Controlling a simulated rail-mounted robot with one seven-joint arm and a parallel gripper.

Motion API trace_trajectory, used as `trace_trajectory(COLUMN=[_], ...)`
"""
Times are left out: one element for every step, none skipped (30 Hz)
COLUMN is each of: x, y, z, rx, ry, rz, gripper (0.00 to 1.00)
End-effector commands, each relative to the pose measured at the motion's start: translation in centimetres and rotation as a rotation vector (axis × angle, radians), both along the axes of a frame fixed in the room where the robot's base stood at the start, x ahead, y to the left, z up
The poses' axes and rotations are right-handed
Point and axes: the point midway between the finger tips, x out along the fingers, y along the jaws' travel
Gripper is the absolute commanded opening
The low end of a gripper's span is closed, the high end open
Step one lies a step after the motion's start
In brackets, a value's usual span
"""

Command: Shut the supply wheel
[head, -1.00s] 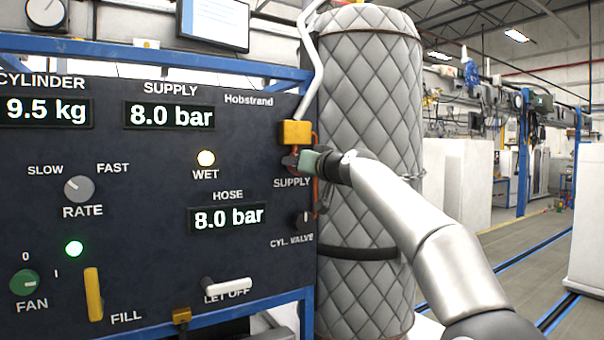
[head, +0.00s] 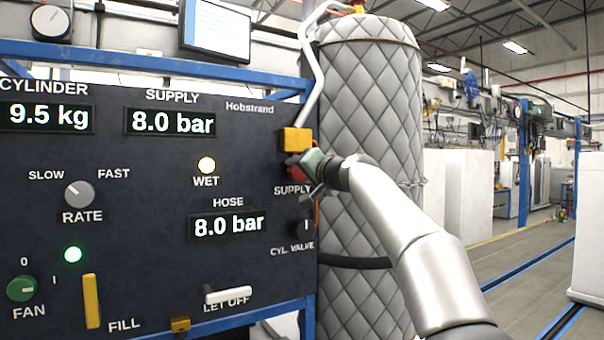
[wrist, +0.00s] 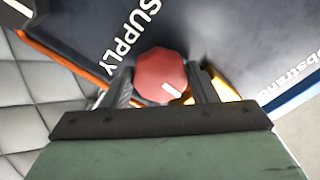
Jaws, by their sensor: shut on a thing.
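The supply wheel is a red knob with a white mark, seen in the wrist view (wrist: 161,76) between my two fingers. My gripper (wrist: 163,88) is shut on it, one finger at each side. In the head view the wheel (head: 292,167) shows as a bit of red beside my gripper (head: 306,166), mostly hidden. It sits under a yellow block, just above the SUPPLY label (head: 292,190) on the dark panel. The supply display (head: 170,120) reads 8.0 bar.
The panel (head: 140,230) also carries a hose display (head: 227,224) at 8.0 bar, a lit WET lamp (head: 207,165) and a CYL. VALVE knob (head: 303,230) below the wheel. A quilted grey tank (head: 370,110) stands close behind my arm.

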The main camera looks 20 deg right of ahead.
Motion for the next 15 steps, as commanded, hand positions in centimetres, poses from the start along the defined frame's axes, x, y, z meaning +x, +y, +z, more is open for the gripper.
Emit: trace_trajectory(x=[-0.01, -0.01, -0.01, -0.01, -0.01, 0.00, 0.00, 0.00, 0.00, 0.00, 0.00, 0.00, 0.00, 0.00, 0.00], y=[0.05, 0.06, 0.06, 0.06, 0.06, 0.06, 0.06, 0.06, 0.06, 0.06, 0.06, 0.06, 0.06, 0.06, 0.06], z=[0.06, 0.06, 0.06, 0.06, 0.06, 0.05, 0.05, 0.05, 0.05, 0.04, 0.04, 0.04, 0.04, 0.04, 0.03], rx=[0.006, 0.007, 0.008, 0.008, 0.008, 0.008, 0.008, 0.008, 0.008, 0.008, 0.008, 0.008, 0.008, 0.008, 0.007], ry=[-0.001, -0.001, -0.001, -0.001, -0.001, -0.001, -0.001, -0.001, -0.001, -0.001, -0.001, -0.001, -0.001, -0.001, -0.001], rz=[0.001, 0.001, 0.001, 0.001, 0.001, 0.001, 0.001, 0.001, 0.001, 0.001, 0.001, 0.001, 0.001, 0.001, 0.001], gripper=[0.30, 0.30, 0.30, 0.30, 0.30, 0.30, 0.30, 0.30, 0.30, 0.30, 0.30, 0.64, 0.72, 0.75, 0.75])
